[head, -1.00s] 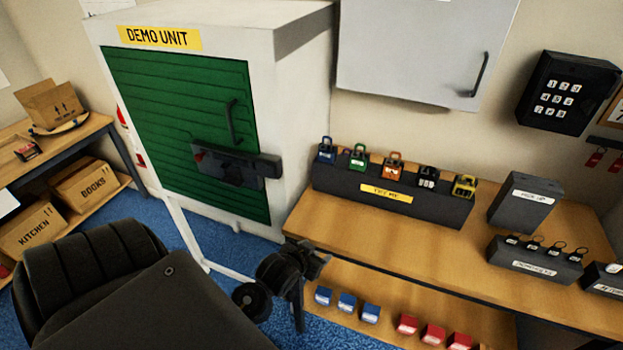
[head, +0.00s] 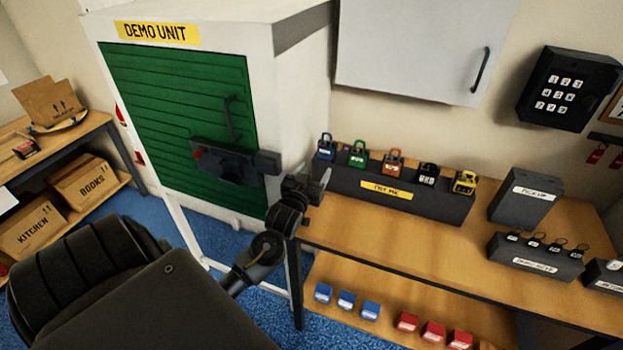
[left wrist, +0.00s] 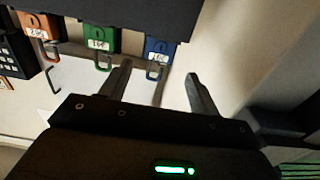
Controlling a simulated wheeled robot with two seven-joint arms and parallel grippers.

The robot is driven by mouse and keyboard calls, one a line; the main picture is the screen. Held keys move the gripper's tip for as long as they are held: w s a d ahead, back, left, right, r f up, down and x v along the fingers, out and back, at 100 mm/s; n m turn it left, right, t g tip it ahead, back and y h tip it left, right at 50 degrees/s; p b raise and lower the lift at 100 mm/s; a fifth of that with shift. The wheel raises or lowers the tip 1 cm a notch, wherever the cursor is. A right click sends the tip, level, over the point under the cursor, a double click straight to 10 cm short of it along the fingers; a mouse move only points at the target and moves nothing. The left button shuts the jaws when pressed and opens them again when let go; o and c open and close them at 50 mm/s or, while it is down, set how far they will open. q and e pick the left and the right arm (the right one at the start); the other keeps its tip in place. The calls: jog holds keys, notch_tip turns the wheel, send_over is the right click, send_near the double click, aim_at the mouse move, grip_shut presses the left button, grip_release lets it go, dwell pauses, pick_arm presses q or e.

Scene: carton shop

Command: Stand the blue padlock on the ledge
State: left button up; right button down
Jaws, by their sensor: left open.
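The blue padlock (head: 325,149) stands upright at the left end of the dark display block (head: 455,210), its shackle up. In the left wrist view, which is upside down, the blue padlock (left wrist: 160,48) shows just beyond and between the fingers, apart from them. My left gripper (head: 322,184) is open and empty, just in front of the block's left end, below the padlock. It also shows in the left wrist view (left wrist: 160,88). I cannot tell which surface is the ledge. My right gripper is out of view.
Green (head: 358,155), orange (head: 393,162), black (head: 427,174) and yellow (head: 464,182) padlocks stand in a row beside the blue one. The demo unit (head: 285,110) with its green door is at left. The bench (head: 400,228) before the block is clear.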

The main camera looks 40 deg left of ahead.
aim_at(325, 153)
pick_arm(q)
jog(key=b+x, duration=0.2)
jog(key=x, duration=0.4)
jog(key=shift+w+a+f, duration=0.1)
jog(key=shift+w+a, duration=0.05)
jog(key=shift+x, duration=0.85)
jog(key=c, duration=0.8)
jog(key=shift+r+p, duration=0.4)
jog(key=shift+p, duration=0.25)
dwell(0.5)
dwell(0.5)
